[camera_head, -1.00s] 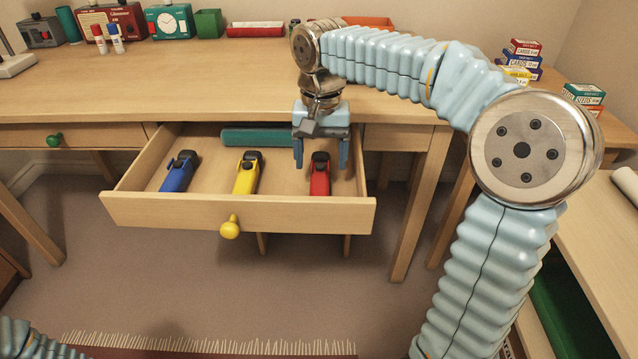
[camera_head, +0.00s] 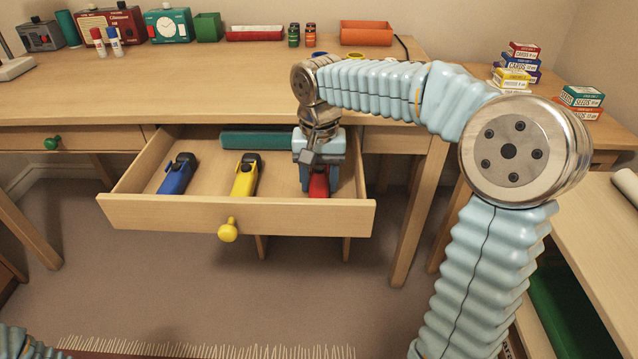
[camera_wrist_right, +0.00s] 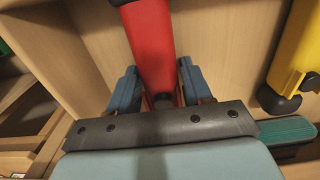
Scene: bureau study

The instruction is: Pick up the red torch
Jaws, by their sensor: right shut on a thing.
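The red torch (camera_head: 319,184) lies in the right part of the open drawer (camera_head: 290,215), mostly hidden under my right gripper in the head view. My right gripper (camera_head: 319,186) points down into the drawer and is shut on the red torch, one finger on each side. In the right wrist view the red torch (camera_wrist_right: 150,45) runs up between the two blue fingers of the right gripper (camera_wrist_right: 157,90). I cannot tell whether it is clear of the drawer floor. At the lower left edge only part of my left arm shows; its gripper is out of view.
A yellow torch (camera_head: 245,176) and a blue torch (camera_head: 177,175) lie to the left in the same drawer. A green case (camera_head: 258,139) lies at its back. The desktop (camera_head: 200,85) overhangs the drawer. Several boxes stand along the desk's back.

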